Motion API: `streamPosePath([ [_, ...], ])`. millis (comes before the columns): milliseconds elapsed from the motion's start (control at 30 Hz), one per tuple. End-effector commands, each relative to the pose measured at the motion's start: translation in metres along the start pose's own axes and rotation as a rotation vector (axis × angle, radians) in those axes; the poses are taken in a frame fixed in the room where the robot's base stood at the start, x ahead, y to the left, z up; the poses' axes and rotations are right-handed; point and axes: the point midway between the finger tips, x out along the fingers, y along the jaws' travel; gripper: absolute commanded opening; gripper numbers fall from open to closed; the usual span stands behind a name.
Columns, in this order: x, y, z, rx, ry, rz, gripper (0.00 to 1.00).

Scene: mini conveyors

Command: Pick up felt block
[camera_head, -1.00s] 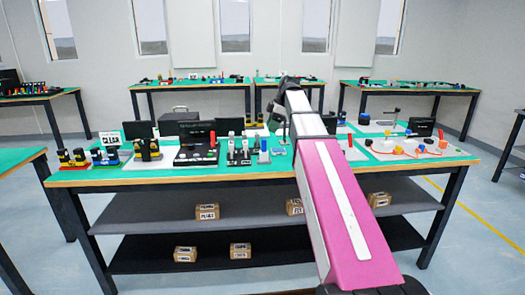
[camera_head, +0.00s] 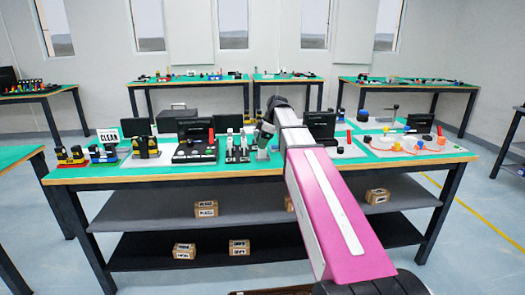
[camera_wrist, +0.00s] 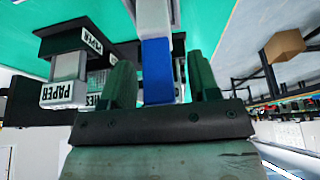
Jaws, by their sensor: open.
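The felt block appears to be the blue block (camera_wrist: 158,70) on a pale grey base, seen in the wrist view. My gripper (camera_wrist: 159,62) is open, with its dark green fingers on either side of the blue block. Gaps show between the block and both fingers. In the head view my gripper (camera_head: 264,140) is at the middle of the green-topped table, and it seems to hide the block there.
The table (camera_head: 115,178) carries several small devices. White twin stands (camera_head: 237,150) and a black console (camera_head: 195,152) are left of my gripper. Black screens (camera_head: 320,124) stand to the right. A block labelled PAPER (camera_wrist: 65,92) shows in the wrist view.

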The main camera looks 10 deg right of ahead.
Motion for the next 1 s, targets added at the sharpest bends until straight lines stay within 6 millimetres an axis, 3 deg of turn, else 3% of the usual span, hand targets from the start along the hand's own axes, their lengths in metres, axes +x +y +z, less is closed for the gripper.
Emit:
streamPosePath([
  [267,0.007,0.000,0.000,0.000,0.000,0.000,0.55],
  [433,0.007,0.000,0.000,0.000,0.000,0.000,0.10],
  [800,0.006,0.000,0.000,0.000,0.000,0.000,0.10],
  [1000,-0.005,0.001,-0.005,0.000,0.000,0.001,0.10],
])
